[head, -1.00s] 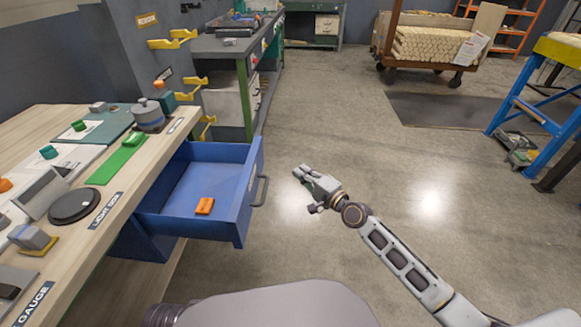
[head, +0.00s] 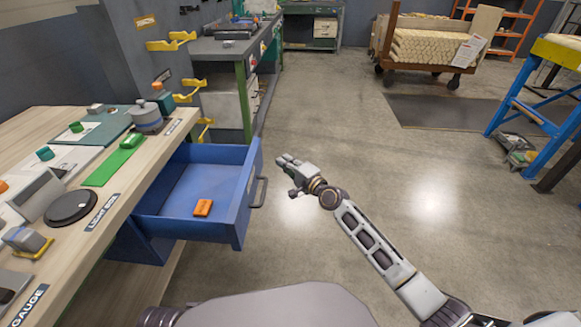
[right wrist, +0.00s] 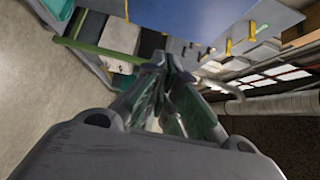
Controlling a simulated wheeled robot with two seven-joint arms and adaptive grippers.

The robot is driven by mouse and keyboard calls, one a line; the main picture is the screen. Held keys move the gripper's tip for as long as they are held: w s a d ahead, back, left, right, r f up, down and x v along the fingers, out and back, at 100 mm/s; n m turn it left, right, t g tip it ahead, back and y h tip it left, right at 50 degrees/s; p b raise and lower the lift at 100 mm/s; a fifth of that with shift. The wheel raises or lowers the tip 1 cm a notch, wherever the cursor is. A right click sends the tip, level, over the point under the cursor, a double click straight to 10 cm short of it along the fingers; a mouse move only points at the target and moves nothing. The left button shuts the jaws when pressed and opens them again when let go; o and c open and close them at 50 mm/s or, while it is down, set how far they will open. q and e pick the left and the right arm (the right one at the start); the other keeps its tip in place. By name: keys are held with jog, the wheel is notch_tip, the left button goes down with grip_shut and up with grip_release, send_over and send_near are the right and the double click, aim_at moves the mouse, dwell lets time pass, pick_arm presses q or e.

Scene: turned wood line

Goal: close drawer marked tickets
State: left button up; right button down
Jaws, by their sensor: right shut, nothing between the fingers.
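A blue drawer (head: 238,205) stands pulled out from under the wooden workbench on the left in the head view. Its grey handle (head: 260,192) is on its right-hand front face. An orange block (head: 203,207) lies inside on the drawer floor. My right gripper (head: 282,160) is shut and empty, in the air a little to the right of the drawer front and apart from the handle. In the right wrist view the shut fingers (right wrist: 168,62) point towards a blue surface (right wrist: 180,25). The drawer's marking is not readable. My left gripper is not in view.
The workbench (head: 150,172) carries a black disc (head: 71,207), a green strip (head: 113,166) and other small items. A grey-topped bench (head: 228,48) stands behind. A loaded cart (head: 430,50) and a blue-legged stand (head: 535,100) are farther off. The floor right of the drawer is clear.

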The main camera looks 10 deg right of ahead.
jog(key=a, duration=0.1)
jog(key=w+a, duration=0.1)
jog(key=a, duration=0.1)
jog(key=w+a, duration=0.1)
jog(key=shift+w+a, duration=0.1)
jog(key=shift+a, duration=0.2)
dwell(0.4)
jog(key=shift+a, duration=0.1)
